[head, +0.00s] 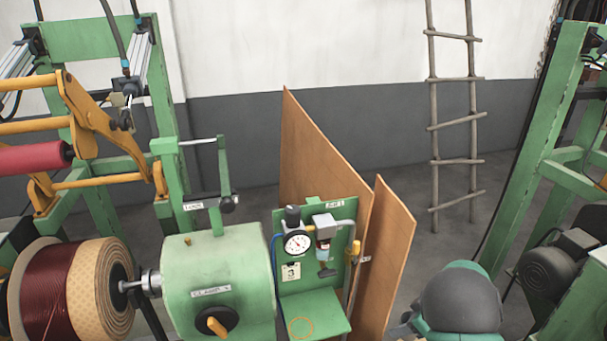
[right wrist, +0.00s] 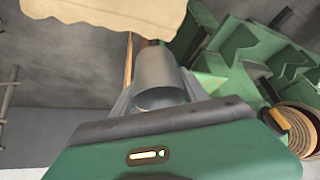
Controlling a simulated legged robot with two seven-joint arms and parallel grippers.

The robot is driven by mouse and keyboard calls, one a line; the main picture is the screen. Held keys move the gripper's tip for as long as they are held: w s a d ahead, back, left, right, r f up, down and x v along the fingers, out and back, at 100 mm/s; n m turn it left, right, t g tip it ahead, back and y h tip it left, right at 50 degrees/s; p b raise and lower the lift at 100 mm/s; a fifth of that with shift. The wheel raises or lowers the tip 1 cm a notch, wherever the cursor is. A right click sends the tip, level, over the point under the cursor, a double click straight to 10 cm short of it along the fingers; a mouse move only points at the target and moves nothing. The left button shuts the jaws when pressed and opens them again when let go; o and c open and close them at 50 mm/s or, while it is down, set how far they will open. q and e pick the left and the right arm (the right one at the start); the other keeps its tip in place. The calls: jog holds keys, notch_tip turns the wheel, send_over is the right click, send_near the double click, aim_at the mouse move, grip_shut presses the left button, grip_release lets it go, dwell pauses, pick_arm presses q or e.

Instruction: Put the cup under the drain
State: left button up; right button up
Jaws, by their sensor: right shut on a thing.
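A grey metal cup (right wrist: 160,78) is held between the fingers of my right gripper (right wrist: 157,92) in the right wrist view. In the head view my right gripper (head: 458,302) is at the bottom right, right of the wooden boards; the cup is not clear there. The drain (head: 326,271) is the dark lower end of the filter unit (head: 325,238) on the green panel. The held cup is apart from the shelf. My left gripper is out of view.
Two upright wooden boards (head: 390,255) stand between the panel and my right gripper. A green clamp housing (head: 215,275) and a wire coil (head: 75,290) are left of the panel. A ladder (head: 455,130) leans at the back. A pale sheet-like shape (right wrist: 105,15) crosses the wrist view's top.

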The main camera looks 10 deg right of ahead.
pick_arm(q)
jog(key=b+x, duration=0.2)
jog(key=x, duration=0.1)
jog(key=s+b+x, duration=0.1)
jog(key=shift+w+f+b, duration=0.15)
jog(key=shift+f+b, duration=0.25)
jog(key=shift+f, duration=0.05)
pick_arm(e)
jog(key=s+a+r+m+h, duration=0.1)
jog(key=s+a+m, duration=0.1)
jog(key=a, duration=0.8)
jog(key=s+a+r+m+h, duration=0.1)
jog(key=a+m, duration=0.3)
jog(key=a, duration=0.6)
jog(key=shift+s+t+h, duration=0.4)
jog(key=shift+s+h, duration=0.1)
jog(key=shift+s, duration=0.2)
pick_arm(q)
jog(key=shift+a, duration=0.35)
pick_arm(e)
jog(key=shift+s+a, duration=0.1)
jog(key=shift+a, duration=0.15)
